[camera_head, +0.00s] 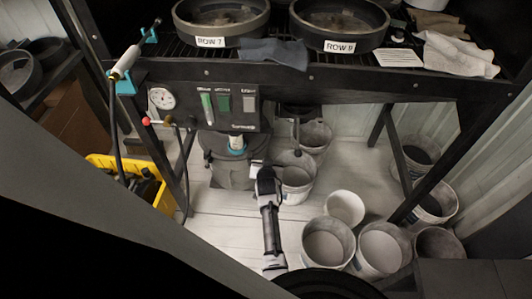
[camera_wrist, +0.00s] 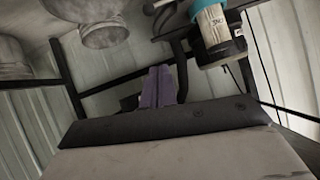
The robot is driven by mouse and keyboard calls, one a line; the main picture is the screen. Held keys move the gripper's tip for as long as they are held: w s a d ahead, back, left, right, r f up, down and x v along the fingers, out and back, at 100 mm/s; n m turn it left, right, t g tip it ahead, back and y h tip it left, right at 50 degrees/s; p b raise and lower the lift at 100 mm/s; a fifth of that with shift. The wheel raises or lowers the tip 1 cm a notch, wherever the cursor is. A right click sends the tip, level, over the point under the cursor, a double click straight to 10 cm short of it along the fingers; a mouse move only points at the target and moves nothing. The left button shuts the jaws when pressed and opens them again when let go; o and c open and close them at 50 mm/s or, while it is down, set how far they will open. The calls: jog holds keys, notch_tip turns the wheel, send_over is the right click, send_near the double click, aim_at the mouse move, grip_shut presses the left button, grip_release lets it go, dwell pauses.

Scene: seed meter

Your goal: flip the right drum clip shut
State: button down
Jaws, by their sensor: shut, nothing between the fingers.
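A dark drum-like body (camera_head: 231,172) hangs below the gauge panel, with a cylinder with a teal ring (camera_head: 236,147) at its top. The teal-ringed cylinder (camera_wrist: 214,25) also shows at the upper right of the wrist view, pale with small lettering. I cannot make out the right drum clip or its position in either view. My gripper (camera_head: 256,166) is just right of the dark body in the head view; whether it touches anything is unclear. Its purple-tinted fingers (camera_wrist: 159,86) are together in the wrist view, with nothing seen between them.
Several buckets (camera_head: 328,243) stand on the floor to the right and near my arm. A yellow crate (camera_head: 103,162) is at the left.

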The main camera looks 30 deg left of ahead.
jog(key=shift+d+f, duration=0.25)
jog(key=shift+f, duration=0.4)
jog(key=s+f+b+x, duration=0.1)
jog(key=f+b+x, duration=0.1)
jog(key=b+x, duration=1)
jog(key=shift+f+b, duration=0.45)
jog(key=shift+b, duration=0.7)
jog(key=shift+d, duration=0.1)
jog(key=shift+w+f, duration=0.1)
jog(key=shift+f, duration=0.05)
